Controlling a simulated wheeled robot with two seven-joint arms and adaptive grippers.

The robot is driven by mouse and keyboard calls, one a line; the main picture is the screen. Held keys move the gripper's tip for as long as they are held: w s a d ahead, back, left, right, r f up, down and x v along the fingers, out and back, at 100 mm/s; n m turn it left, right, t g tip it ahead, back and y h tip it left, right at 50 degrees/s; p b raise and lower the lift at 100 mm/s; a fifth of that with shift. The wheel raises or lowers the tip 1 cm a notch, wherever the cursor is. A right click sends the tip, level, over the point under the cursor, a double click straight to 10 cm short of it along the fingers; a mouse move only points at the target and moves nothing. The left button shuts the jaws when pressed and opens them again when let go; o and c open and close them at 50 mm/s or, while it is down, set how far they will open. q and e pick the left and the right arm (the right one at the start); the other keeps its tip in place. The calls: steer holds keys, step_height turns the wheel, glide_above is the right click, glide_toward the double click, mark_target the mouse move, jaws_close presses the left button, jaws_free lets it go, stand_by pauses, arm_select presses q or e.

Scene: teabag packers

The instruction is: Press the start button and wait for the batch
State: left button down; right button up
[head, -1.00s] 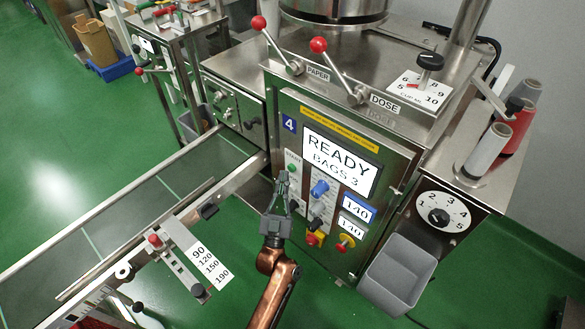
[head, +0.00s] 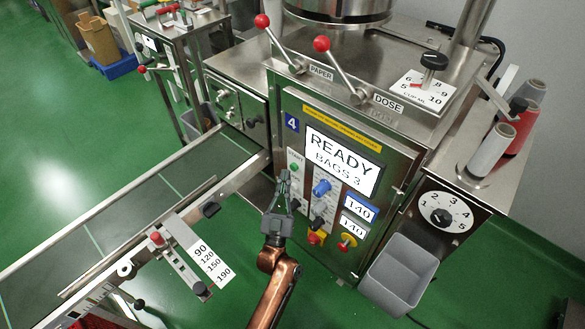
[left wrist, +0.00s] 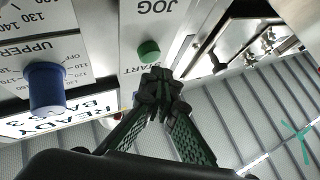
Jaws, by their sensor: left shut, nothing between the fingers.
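The green start button (head: 294,167) is on the panel of packer 4, left of the display (head: 341,161), which reads READY, BAGS 3. My left gripper (head: 284,176) is shut and empty, with its fingertips in front of the panel just below and left of the button. In the left wrist view the green button (left wrist: 149,51) stands out from the plate under the word START. The shut fingertips (left wrist: 160,84) are close to it, apart by a small gap. My right gripper is not in view.
Blue knob (head: 321,187), lower knobs and a yellow-red stop button (head: 347,242) sit on the same panel. A conveyor (head: 130,209) with a 90–190 scale runs at left. A grey bin (head: 400,273) hangs at the right. Red-ball levers (head: 321,44) rise on top.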

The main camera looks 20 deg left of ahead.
arm_select(q)
steer(key=shift+w, duration=0.15)
steer(key=shift+w+d, duration=0.15)
steer(key=shift+w, duration=0.1)
